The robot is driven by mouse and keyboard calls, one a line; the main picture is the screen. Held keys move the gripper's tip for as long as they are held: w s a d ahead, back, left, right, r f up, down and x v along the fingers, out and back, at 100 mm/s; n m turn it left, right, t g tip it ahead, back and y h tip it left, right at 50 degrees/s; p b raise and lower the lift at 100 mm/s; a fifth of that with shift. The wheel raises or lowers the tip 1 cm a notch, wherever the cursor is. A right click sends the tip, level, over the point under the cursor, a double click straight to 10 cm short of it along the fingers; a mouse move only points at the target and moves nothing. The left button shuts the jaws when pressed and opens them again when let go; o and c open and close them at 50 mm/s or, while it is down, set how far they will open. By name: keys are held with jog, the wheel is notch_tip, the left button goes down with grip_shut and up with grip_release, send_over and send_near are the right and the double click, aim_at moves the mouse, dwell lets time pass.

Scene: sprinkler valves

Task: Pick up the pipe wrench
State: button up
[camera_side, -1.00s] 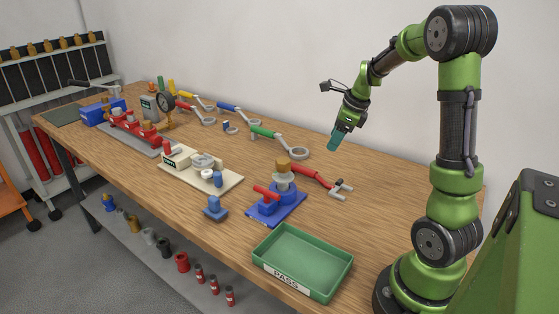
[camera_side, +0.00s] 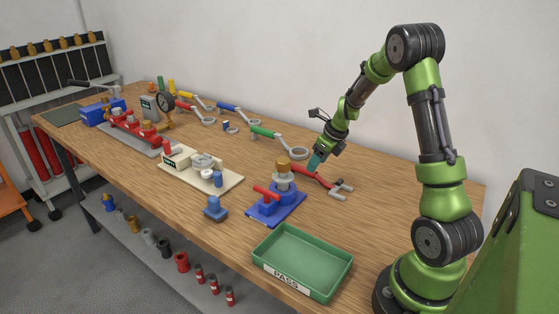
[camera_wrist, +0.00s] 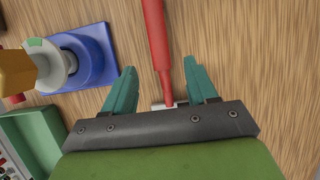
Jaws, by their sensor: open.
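The pipe wrench (camera_side: 322,180) has a red handle and a grey jaw. It lies on the table behind the blue valve stand, its jaw end toward the right. My gripper (camera_side: 314,162) points down just above the red handle. In the wrist view the pipe wrench (camera_wrist: 155,40) runs between the two teal fingers of my gripper (camera_wrist: 159,68), which are open on either side of it. Its jaw end is mostly hidden behind the gripper body. I cannot tell the exact height of the fingertips above the table.
The blue valve stand (camera_side: 268,212) with a brass top is close by on the left. The green PASS tray (camera_side: 278,285) sits at the front edge. A ring-ended wrench with a green handle (camera_side: 267,132) lies behind. Bare table (camera_side: 395,195) is free to the right.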

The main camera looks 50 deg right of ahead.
aim_at(318, 178)
jog(key=x, duration=0.5)
jog(key=shift+f, duration=0.2)
jog(key=shift+r, duration=0.1)
grip_shut()
